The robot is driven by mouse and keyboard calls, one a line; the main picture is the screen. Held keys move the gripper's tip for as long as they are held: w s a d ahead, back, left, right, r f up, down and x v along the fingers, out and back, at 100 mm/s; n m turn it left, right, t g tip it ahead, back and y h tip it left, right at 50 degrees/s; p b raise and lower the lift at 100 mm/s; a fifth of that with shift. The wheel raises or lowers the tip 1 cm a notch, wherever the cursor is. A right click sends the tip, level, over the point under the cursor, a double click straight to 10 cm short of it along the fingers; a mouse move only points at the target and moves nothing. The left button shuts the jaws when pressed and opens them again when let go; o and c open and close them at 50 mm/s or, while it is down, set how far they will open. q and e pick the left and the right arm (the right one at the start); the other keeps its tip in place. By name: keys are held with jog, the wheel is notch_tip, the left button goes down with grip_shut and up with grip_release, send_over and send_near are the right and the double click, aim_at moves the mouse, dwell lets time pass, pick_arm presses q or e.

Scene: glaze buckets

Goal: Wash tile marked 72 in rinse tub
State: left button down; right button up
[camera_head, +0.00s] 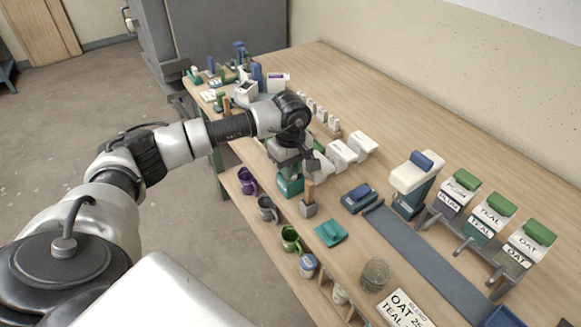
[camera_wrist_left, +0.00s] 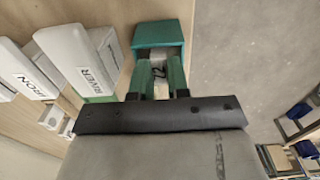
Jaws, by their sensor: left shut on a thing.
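My left gripper (camera_head: 296,158) is low over the table's near edge, at a teal tub (camera_head: 289,186). The tub also shows in the left wrist view (camera_wrist_left: 158,33), just beyond the fingertips. The gripper is shut on a small pale piece with a dark mark (camera_wrist_left: 159,72), which looks like a tile. I cannot read a number on it. In the head view the gripper hides the piece. I cannot tell whether it is inside the tub or above it. My right gripper is not in view.
White containers marked IRON (camera_wrist_left: 25,75) and RIVER (camera_wrist_left: 88,68) stand close beside the gripper. A wooden-handled tool in a grey holder (camera_head: 308,208), a dark blue box (camera_head: 358,199) and a teal pad (camera_head: 331,233) are nearby. PLUM, TEAL and OAT dispensers (camera_head: 490,221) stand to the right.

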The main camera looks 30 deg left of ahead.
pick_arm(q)
jog(key=shift+r, duration=0.1)
jog(key=shift+r+p, duration=1.7)
jog(key=shift+r, duration=1.25)
notch_tip(320, 180, up, 3)
jog(key=shift+p, duration=0.75)
